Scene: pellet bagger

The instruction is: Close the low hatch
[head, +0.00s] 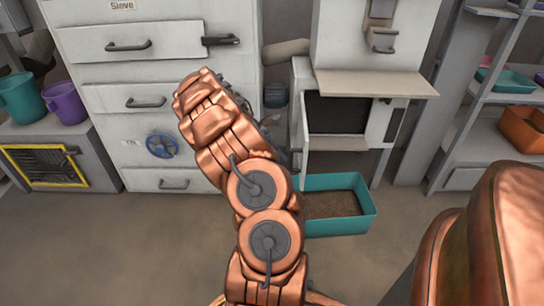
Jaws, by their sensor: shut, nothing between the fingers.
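The pellet bagger (370,40) is a pale cabinet right of the middle in the head view. Its low compartment (336,112) is open and shows a dark inside under a beige shelf (375,84). A pale, thin panel (304,135) stands at the left side of the opening, seen nearly edge-on; it looks like the hatch door, swung out. My copper arm bends up in front and left of it. My gripper (270,121) is mostly hidden behind the arm, with only dark parts showing left of the panel. It is shut and empty. I cannot tell whether it touches the panel.
A teal bin (350,228) with brown contents stands on the floor below the opening. A pale drawer cabinet (100,75) with a blue handwheel (162,146) is at left. Teal (20,98) and purple (65,103) buckets stand farther left. Shelving (470,110) is at right.

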